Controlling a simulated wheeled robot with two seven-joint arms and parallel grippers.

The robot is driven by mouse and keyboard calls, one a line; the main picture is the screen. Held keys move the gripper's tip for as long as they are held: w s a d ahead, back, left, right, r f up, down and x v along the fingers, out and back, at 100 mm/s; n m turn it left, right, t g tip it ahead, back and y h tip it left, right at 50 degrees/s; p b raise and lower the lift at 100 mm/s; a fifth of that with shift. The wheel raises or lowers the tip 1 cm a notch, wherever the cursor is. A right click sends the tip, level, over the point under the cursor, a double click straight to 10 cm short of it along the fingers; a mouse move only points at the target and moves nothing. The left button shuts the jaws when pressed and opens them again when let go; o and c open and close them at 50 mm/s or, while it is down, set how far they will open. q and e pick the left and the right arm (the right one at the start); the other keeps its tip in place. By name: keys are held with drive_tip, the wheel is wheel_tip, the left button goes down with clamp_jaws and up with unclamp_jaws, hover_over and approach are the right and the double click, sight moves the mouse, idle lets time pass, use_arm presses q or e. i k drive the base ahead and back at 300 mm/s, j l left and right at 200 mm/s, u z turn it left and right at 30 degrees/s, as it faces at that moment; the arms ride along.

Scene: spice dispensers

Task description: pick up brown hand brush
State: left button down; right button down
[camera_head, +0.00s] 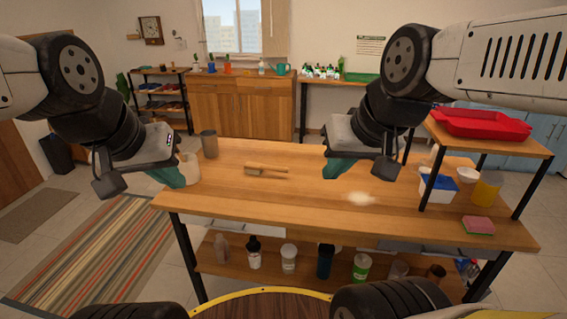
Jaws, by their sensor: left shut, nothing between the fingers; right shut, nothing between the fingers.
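The brown hand brush (265,169) lies on the wooden table (240,199), left of its middle, with its bristle end to the left and its handle to the right. My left gripper (176,184) is shut and empty, above the table's left edge and left of the brush. My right gripper (331,176) is shut and empty, above the middle of the table and right of the brush. Neither gripper touches the brush. Nothing covers the brush.
A grey cup (209,145) and a white container (189,168) stand at the table's left end. A pale spill (359,198) lies right of centre. A raised shelf with a red tray (484,124), a white-blue box (438,188), a yellow container (486,190) and a pink sponge (478,225) are at right.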

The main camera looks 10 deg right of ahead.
sight(250, 168)
drive_tip(key=i+j, duration=0.1)
drive_tip(key=i, duration=0.3)
drive_tip(key=i+j+z, duration=0.1)
drive_tip(key=i, duration=0.3)
drive_tip(key=i+j, duration=0.15)
drive_tip(key=i, duration=0.25)
drive_tip(key=z, duration=0.05)
